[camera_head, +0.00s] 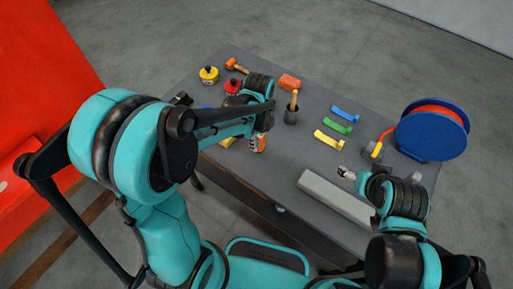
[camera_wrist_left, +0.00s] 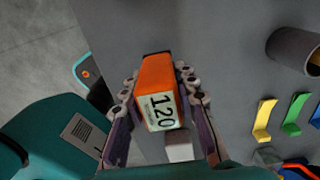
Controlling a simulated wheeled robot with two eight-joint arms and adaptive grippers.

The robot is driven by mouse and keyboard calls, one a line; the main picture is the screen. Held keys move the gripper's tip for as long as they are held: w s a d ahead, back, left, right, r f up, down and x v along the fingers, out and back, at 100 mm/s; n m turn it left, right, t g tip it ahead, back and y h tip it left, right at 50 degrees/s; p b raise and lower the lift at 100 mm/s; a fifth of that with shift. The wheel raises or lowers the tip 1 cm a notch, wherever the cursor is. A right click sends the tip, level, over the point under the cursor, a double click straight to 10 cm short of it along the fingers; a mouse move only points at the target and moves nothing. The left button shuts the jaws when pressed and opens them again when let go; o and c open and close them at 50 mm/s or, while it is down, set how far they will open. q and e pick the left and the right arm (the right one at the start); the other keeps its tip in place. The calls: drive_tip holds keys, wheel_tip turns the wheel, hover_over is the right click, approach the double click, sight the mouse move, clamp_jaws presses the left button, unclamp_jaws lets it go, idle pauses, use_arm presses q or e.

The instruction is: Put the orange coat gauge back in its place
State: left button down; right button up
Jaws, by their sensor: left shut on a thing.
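In the left wrist view, the gauge (camera_wrist_left: 157,92) is an orange block with a pale display reading 120. My left gripper (camera_wrist_left: 160,105) has a finger on each side of it and is shut on it. The arm partly hides the gripper in the head view. My right gripper (camera_head: 346,173) is over the right part of the table, beside a long grey bar; its fingers are too small to read. I cannot tell which spot is the gauge's place.
The grey table (camera_head: 300,150) holds a dark cup (camera_head: 291,116) with a brush, several coloured brackets (camera_head: 338,128), an orange block (camera_head: 289,82), cans (camera_head: 209,75) and a hammer (camera_head: 237,66). A grey bar (camera_head: 334,199) and blue reel (camera_head: 432,130) stand right. A pale block (camera_wrist_left: 179,148) lies below the gauge.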

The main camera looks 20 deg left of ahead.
use_arm(q)
drive_tip(key=shift+w+a+f, duration=0.1)
drive_tip(key=shift+a+f, duration=0.05)
drive_tip(key=shift+a, duration=0.1)
drive_tip(key=shift+f+b, duration=0.75)
drive_tip(key=shift+f, duration=1.25)
drive_tip(key=shift+f, duration=0.15)
drive_tip(key=c, duration=1.2)
unclamp_jaws()
